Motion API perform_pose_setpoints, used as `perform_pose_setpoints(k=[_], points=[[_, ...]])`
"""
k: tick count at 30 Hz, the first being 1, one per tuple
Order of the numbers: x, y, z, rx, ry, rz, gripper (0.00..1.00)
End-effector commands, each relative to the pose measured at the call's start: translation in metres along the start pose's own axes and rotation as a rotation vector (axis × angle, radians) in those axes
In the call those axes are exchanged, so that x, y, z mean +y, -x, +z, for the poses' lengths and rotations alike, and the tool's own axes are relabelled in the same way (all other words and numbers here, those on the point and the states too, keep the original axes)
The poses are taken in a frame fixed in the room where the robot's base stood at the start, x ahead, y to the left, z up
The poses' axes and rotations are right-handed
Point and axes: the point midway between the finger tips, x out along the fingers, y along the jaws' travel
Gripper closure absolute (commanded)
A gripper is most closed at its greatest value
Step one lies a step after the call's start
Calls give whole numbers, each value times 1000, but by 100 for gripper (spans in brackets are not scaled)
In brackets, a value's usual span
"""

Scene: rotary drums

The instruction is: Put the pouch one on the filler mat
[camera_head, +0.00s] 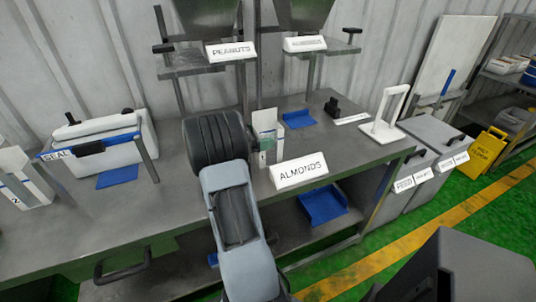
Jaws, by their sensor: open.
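A small upright white and green packet (267,128), which may be pouch one, stands on the grey bench just right of my arm's dark joint. Its lower left part is partly hidden by my arm. A flat blue mat (299,119) lies on the bench to the right of the packet, below the right hopper. A second blue mat (117,176) lies in front of the white sealing machine at left. I cannot read which mat is the filler mat. My arm rises through the middle of the view, but my gripper is not seen.
An ALMONDS sign (298,172) stands at the bench's front edge. A PEANUTS sign (231,51) hangs under the left hopper. A white stand (384,115) is at the bench's right end. A blue tray (322,204) sits on the lower shelf. Grey bins (437,135) stand right of the bench.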

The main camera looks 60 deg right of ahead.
Motion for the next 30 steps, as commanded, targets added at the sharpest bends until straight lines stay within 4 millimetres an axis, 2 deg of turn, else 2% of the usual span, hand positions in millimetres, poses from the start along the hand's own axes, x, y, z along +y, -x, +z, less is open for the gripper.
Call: perform_pose_setpoints(k=[4, 12, 30], points=[[0, -10, 0, 0, 0, 1, 6], [0, -11, 0, 0, 0, 1, 8], [0, -11, 0, 0, 0, 1, 66]])
